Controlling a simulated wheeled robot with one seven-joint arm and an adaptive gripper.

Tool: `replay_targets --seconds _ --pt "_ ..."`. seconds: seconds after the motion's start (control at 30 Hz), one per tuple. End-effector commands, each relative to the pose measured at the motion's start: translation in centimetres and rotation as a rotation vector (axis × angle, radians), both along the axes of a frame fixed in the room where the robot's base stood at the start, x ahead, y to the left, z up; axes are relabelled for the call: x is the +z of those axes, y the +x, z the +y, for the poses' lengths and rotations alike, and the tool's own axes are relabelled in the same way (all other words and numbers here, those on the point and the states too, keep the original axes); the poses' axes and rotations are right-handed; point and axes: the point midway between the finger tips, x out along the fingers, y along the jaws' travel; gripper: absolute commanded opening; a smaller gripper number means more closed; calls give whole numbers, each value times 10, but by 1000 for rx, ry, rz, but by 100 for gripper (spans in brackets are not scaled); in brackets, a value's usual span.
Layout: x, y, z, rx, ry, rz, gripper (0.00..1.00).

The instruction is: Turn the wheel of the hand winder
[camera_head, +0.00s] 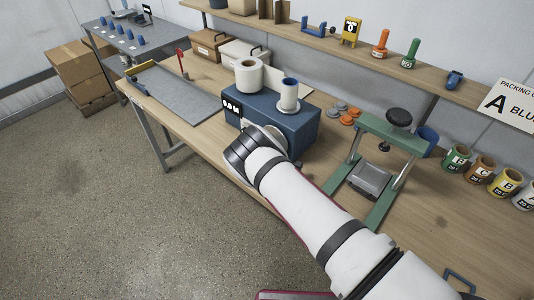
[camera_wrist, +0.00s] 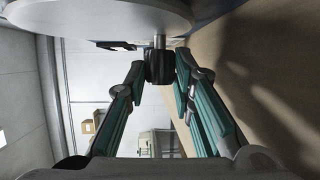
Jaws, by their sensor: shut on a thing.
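The hand winder is a blue box (camera_head: 302,128) on the wooden table, with a white paper roll (camera_head: 249,76) and a spool with a blue core (camera_head: 289,96) on top. A small black display (camera_head: 231,106) shows at its left end. In the wrist view the winder's wheel (camera_wrist: 100,14) is a large pale disc across the top. A dark handle knob (camera_wrist: 160,67) stands out from it on a short metal pin. My gripper (camera_wrist: 160,80) has its two fingertips closed around this knob. In the head view my wrist hides the fingers and most of the wheel.
A green press frame (camera_head: 378,163) stands right of the winder, with several grey and orange discs (camera_head: 347,112) between. A grey mat (camera_head: 179,96) lies to the left. Several labelled rolls (camera_head: 480,166) stand at the right. A shelf (camera_head: 340,49) runs behind.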

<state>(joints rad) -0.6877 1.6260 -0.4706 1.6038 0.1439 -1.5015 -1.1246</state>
Motion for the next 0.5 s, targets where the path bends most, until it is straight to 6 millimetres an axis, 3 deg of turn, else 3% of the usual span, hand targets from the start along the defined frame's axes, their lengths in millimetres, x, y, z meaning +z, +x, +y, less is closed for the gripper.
replay_targets --seconds 0.33,0.37,0.4,0.43,0.5 --pt "0 0 3 6 2 -1 0" --pt "0 0 3 6 2 -1 27" --pt "0 0 3 6 2 -1 36" --pt "0 0 3 5 2 -1 43" --pt "0 0 2 4 2 -1 43"
